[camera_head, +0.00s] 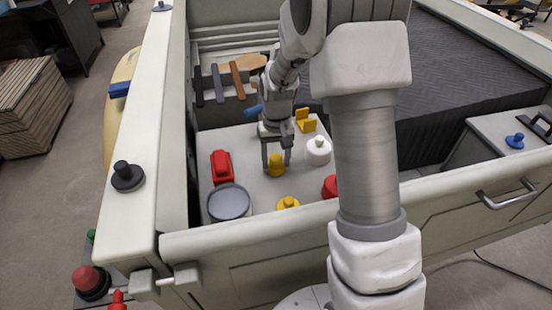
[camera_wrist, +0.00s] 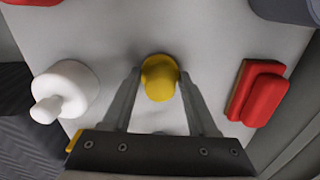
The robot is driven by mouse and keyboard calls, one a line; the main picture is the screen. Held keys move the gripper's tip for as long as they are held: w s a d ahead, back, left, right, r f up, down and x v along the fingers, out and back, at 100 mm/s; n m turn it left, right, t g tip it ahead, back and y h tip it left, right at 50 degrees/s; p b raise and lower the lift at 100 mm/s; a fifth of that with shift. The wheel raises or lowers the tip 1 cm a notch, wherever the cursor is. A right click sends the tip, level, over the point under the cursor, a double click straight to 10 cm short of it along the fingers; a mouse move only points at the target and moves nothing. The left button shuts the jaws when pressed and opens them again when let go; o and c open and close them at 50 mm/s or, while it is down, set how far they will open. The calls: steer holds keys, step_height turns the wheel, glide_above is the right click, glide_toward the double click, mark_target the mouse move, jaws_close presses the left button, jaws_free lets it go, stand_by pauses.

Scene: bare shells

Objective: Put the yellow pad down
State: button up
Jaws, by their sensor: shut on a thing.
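The yellow pad (camera_head: 276,165) is a small rounded piece low over the light grey surface, between my gripper's fingertips. It also shows in the wrist view (camera_wrist: 160,80), at the upper middle. My gripper (camera_head: 276,158) points down and is shut on it, with one finger on each side. In the wrist view the fingers (camera_wrist: 160,88) come up from the bottom. The pad's underside is hidden, so I cannot tell whether it touches the surface.
A white knobbed piece (camera_head: 317,150), a red block (camera_head: 221,167), a grey round lid (camera_head: 229,202), a yellow knobbed piece (camera_head: 288,203), a yellow bracket (camera_head: 305,121) and a red piece (camera_head: 330,187) stand around it. Raised walls (camera_head: 178,140) enclose the surface. Small bare gaps lie between pieces.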

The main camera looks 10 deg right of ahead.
mark_target(277, 157)
steer(key=shift+f, duration=0.2)
steer(key=o, duration=1.2)
steer(key=shift+r, duration=0.1)
step_height(277, 157, up, 11)
steer(key=s+r+t, duration=0.2)
steer(key=s+r, duration=0.7)
steer(key=r, duration=0.1)
steer(key=s+r+n+t, duration=0.1)
steer(key=s+r+t, duration=0.1)
steer(key=s, duration=1.2)
steer(key=shift+r+t, duration=0.2)
steer(key=shift+t, duration=0.6)
